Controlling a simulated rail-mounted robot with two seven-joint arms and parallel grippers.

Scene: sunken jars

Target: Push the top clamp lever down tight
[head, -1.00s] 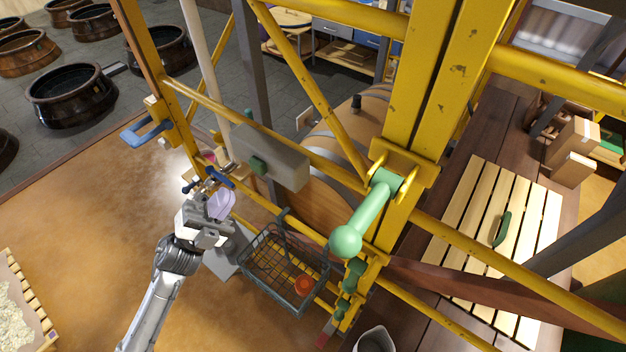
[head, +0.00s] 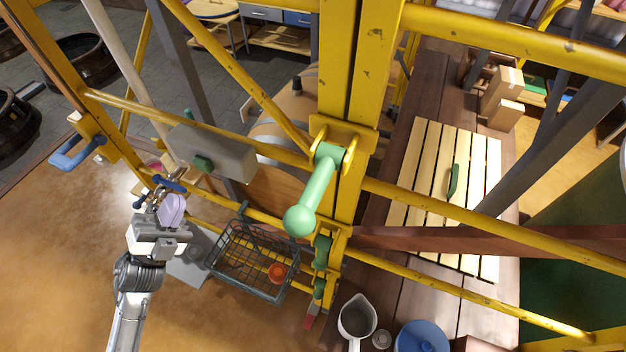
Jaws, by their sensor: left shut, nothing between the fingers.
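The top clamp lever (head: 314,195) is a light green arm with a ball end, hinged in a yellow bracket on the yellow post (head: 350,80). Its ball hangs down and toward me, lower left of the hinge. A darker green clamp part (head: 322,252) sits below it on the same post. My left gripper (head: 158,222) is shut and empty at the lower left, well apart from the lever. Its fingertips are hard to make out beside a small lilac object (head: 172,209) and a blue-handled fitting (head: 169,185). My right gripper is not in view.
A wire basket (head: 228,262) holding an orange-red item hangs between my left gripper and the post. A grey block (head: 225,155) and yellow rails cross the area. A barrel (head: 275,185) stands behind. A jug (head: 357,318) and blue lid (head: 421,337) are at lower right.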

